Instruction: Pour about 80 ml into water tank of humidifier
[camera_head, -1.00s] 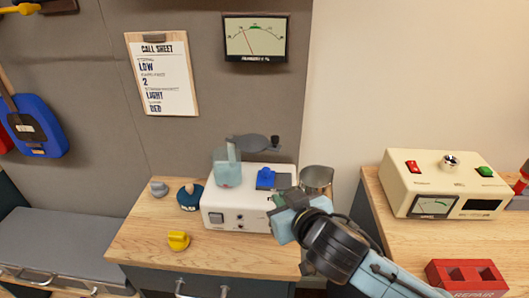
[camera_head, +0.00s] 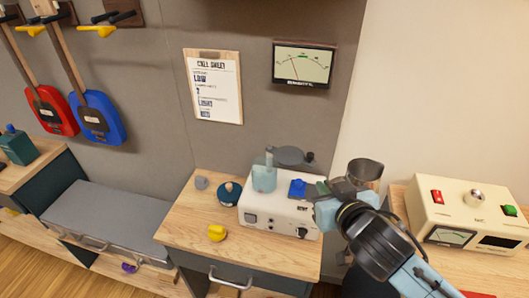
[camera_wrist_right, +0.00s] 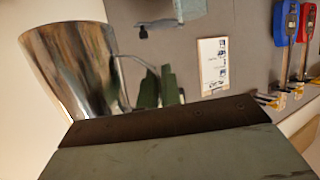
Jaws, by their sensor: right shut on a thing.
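The white box-shaped unit (camera_head: 270,215), apparently the humidifier, stands on the wooden cabinet top. A translucent teal tank (camera_head: 264,178) with a narrow upright part sits on its top left. A flat grey disc-like piece (camera_head: 290,156) shows behind the tank. My right gripper (camera_head: 338,188) is shut on the handle of a metal pitcher (camera_head: 364,173), right of the unit and apart from the tank. The pitcher looks roughly upright in the head view; its contents are hidden. In the right wrist view the pitcher (camera_wrist_right: 75,65) is beside my green fingers (camera_wrist_right: 158,88). My left gripper is not in view.
A yellow object (camera_head: 216,232), a round dark-blue object (camera_head: 229,194) and a small grey one (camera_head: 201,183) lie left of the unit. A cream meter box (camera_head: 470,215) stands on the right-hand table. A call sheet (camera_head: 213,88) and a dial meter (camera_head: 304,64) hang behind.

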